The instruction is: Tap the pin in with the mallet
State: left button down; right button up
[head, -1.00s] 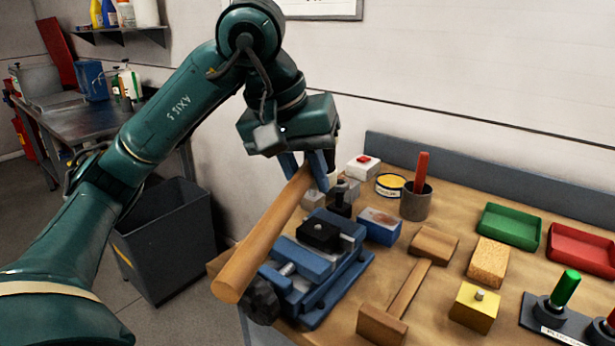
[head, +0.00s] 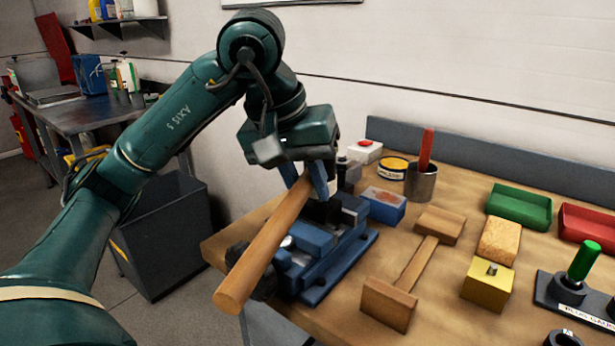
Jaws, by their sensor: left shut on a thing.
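My left gripper (head: 306,180) is shut on a long, thick wooden handle (head: 262,250), which I take to be the mallet's. The handle slants down to the left, over the blue vise, with its round end free in front of the bench. No mallet head can be made out at the gripper. A short grey pin (head: 492,269) stands up from the top of a yellow block (head: 487,287) on the bench, right of the gripper and apart from it. My right gripper is not in view.
The blue vise (head: 313,283) sits under the handle. A tan block (head: 499,240), green tray (head: 519,205), red tray (head: 588,226) and green-handled gauge (head: 584,262) stand right. A grey bin (head: 165,235) stands left.

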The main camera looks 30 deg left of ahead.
pick_arm(q)
notch_tip(320, 180, down, 3)
jog(key=shift+r+b, duration=0.15)
jog(key=shift+b, duration=0.4)
jog(key=shift+s+r+p, duration=0.1)
jog(key=shift+r+p, duration=0.3)
jog(key=shift+r, duration=0.05)
jog(key=shift+f, duration=0.1)
notch_tip(320, 180, up, 8)
jog(key=p, duration=0.6)
jog(key=shift+p, duration=0.35)
jog(key=shift+r+p, duration=0.3)
jog(key=shift+r, duration=0.1)
jog(key=shift+f, duration=0.1)
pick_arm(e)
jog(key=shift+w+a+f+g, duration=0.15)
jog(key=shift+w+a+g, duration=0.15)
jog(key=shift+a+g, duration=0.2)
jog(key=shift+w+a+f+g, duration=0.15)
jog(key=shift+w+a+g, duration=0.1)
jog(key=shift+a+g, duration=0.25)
pick_arm(q)
jog(key=shift+f+b, duration=0.4)
jog(key=shift+b, duration=0.1)
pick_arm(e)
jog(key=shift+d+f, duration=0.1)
